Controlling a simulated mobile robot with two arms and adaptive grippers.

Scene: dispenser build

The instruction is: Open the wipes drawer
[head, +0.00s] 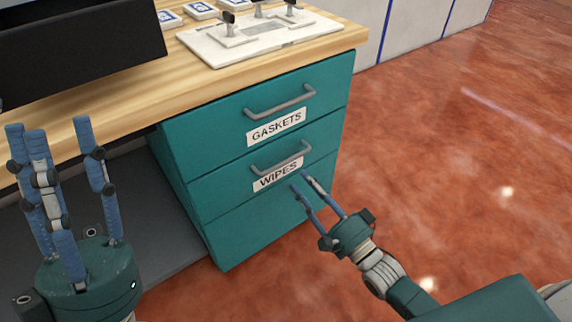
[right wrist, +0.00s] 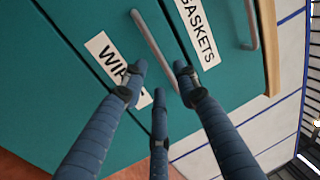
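The wipes drawer (head: 224,204) is the middle teal drawer of the cabinet, with a white WIPES label (head: 277,174) and a grey bar handle (head: 281,158). Its front looks flush with the other drawers. My right gripper (head: 303,182) is in front of the label's right end, a little below the handle. In the right wrist view its fingers (right wrist: 160,80) are spread and point at the handle (right wrist: 152,45); they partly cover the label (right wrist: 115,60). I cannot tell whether a finger touches the handle. My left gripper (head: 62,140) is open and empty, pointing up at the left.
The gaskets drawer (head: 215,125) is above, with its own handle (head: 280,101). A plain teal drawer (head: 240,235) is below. The wooden tabletop (head: 120,97) holds a white fixture plate (head: 262,38) and a dark bin (head: 80,45). The red floor (head: 450,150) at right is clear.

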